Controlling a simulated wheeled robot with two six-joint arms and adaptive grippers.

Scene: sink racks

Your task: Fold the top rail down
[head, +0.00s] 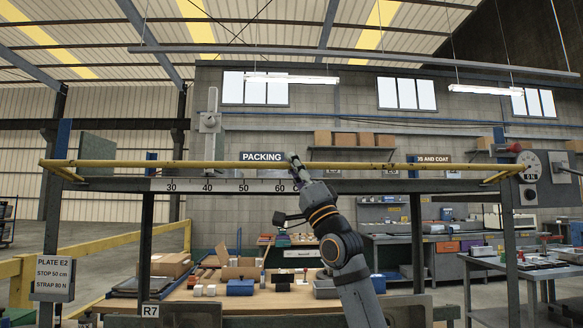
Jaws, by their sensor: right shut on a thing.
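The top rail (180,164) is a long yellow bar. It runs level across the frame in the head view, above a dark beam with a number scale (232,186). Short yellow arms join it near both ends. My right gripper (294,161) is shut on the rail near its middle, just right of the PACKING sign. The gripper covers a short stretch of the rail. My left gripper is not in view.
A dial panel (530,178) with a red knob stands at the rail's right end. A grey upright slide (210,140) rises behind the rail. Below, a packing bench (190,309) holds boxes. A sign plate (53,279) hangs at lower left.

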